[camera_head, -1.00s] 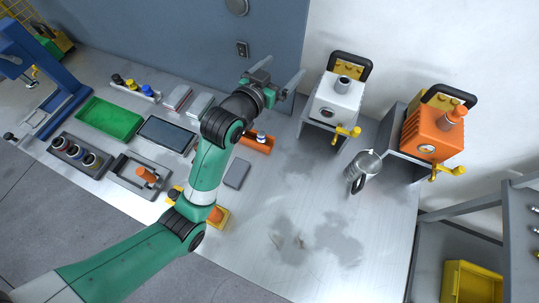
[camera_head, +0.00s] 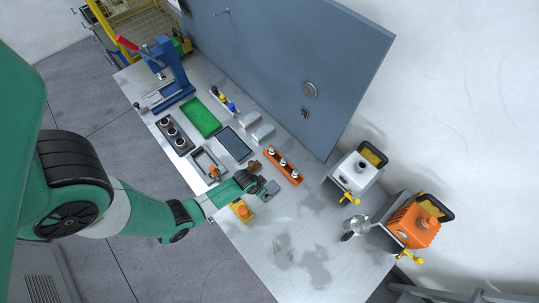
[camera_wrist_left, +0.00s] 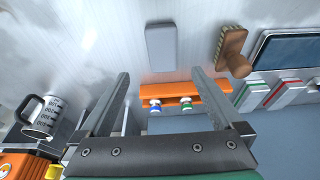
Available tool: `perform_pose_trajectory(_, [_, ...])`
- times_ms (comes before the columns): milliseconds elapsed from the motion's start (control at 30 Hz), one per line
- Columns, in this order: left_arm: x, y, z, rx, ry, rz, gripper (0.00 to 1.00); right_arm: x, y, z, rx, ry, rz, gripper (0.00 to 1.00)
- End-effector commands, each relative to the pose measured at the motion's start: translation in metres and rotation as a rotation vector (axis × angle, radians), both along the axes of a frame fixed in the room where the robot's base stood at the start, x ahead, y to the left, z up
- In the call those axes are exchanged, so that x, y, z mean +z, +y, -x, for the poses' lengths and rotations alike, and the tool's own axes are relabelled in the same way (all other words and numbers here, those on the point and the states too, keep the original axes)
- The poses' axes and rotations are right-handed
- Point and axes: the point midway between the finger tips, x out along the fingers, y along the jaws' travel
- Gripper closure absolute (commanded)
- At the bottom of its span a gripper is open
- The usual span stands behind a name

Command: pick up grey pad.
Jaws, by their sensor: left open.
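The grey pad (camera_head: 272,187) is a small flat block on the metal table, right by the end of my left arm in the head view. In the left wrist view the grey pad (camera_wrist_left: 161,47) lies whole and uncovered beyond the fingertips, roughly centred between them. My left gripper (camera_wrist_left: 161,75) is open and empty, with its fingers spread wide on either side. In the head view the left gripper (camera_head: 260,184) is small and its fingers are hard to make out. My right gripper is not in view.
An orange rack (camera_wrist_left: 165,94) with small bottles stands between the fingers in the wrist view. A brown brush (camera_wrist_left: 231,48) lies right of the pad. A yellow block with an orange knob (camera_head: 241,211) is near the table's front edge. The table's right part (camera_head: 300,240) is mostly clear.

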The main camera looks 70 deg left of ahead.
Motion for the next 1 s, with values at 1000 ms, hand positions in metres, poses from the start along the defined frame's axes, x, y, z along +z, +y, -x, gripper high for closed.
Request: perform_pose_trajectory(1000, [-0.106,0.019,-0.028,-0.002,-0.002,-0.001,0.0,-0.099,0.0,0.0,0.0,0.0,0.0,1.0])
